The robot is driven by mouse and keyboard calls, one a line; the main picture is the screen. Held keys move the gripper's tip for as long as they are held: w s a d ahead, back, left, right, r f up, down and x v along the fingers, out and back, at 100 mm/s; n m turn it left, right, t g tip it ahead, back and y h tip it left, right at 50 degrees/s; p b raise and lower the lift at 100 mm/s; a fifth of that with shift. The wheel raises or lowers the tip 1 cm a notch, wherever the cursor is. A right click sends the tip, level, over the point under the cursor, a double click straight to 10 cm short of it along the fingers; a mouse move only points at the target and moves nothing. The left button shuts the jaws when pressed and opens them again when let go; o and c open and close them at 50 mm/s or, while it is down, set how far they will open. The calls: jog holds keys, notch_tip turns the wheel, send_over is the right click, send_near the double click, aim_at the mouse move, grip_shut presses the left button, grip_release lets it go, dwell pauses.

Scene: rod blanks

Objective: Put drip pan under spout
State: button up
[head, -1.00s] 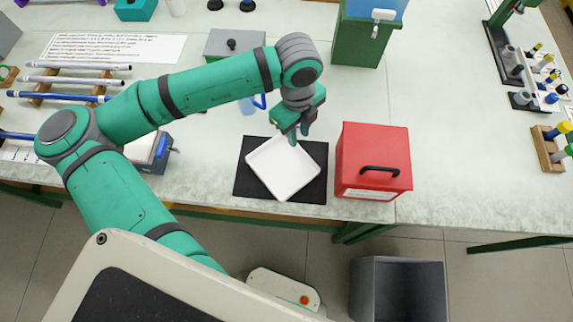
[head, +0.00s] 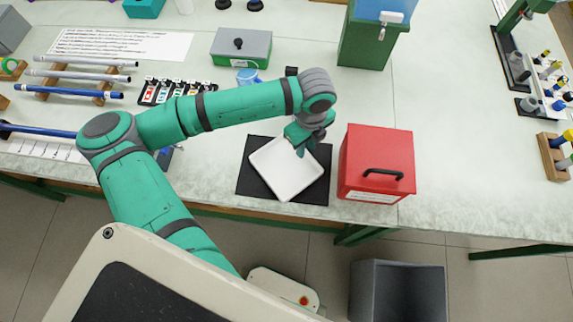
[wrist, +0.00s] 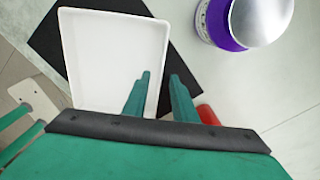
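The drip pan, a shallow white square tray (head: 285,172), lies turned at an angle on a black mat (head: 256,187) near the table's front edge. It also shows in the wrist view (wrist: 105,60). My gripper (head: 302,150) is at the pan's far right rim. In the wrist view, my gripper's two fingers (wrist: 160,85) are apart, with the pan's rim showing between them. I cannot tell whether they touch it. The spout (head: 382,32) is a small tap on the front of a green and blue dispenser (head: 362,45) at the back.
A red box with a black handle (head: 376,160) stands close to the right of the mat. A grey-green box (head: 241,48) and a blue cup (head: 247,77) stand behind my arm. A purple object with a silver top (wrist: 240,22) shows in the wrist view.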

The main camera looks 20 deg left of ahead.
jog(key=shift+f, duration=0.7)
grip_shut()
jog(key=shift+w+r, duration=0.1)
